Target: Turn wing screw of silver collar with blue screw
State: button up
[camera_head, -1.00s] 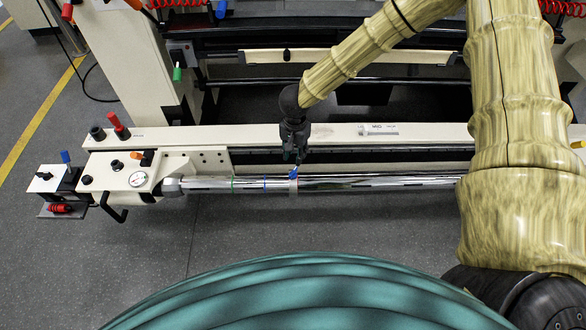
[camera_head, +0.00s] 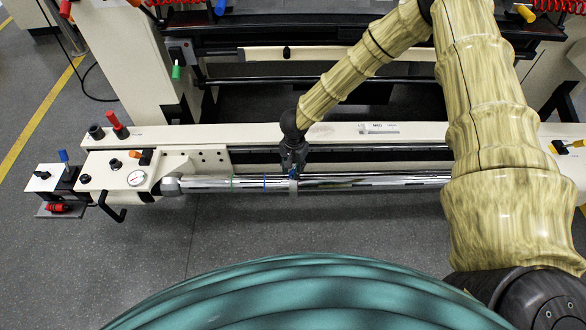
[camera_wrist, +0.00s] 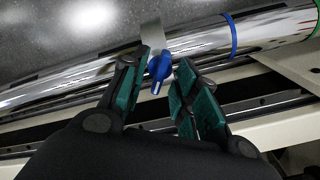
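The silver collar (camera_wrist: 152,36) is a band around a shiny tube (camera_wrist: 195,43). Its blue wing screw (camera_wrist: 159,68) sticks out between the two green-padded fingers of my gripper (camera_wrist: 163,72) in the wrist view. The fingers are apart, one on each side of the screw, and gaps seem to show beside it; contact is not clear. In the head view my gripper (camera_head: 292,168) points down over the collar (camera_head: 293,186), and only a bit of blue shows below it.
A blue ring (camera_head: 264,184) and a green ring (camera_head: 232,183) sit on the tube to the left of the collar. A pale rail (camera_head: 350,134) runs behind the tube. A pale block with a gauge (camera_head: 136,178) stands at the tube's left end. Open floor lies in front.

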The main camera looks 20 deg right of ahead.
jog(key=shift+f, duration=0.1)
jog(key=shift+c, duration=0.4)
grip_shut()
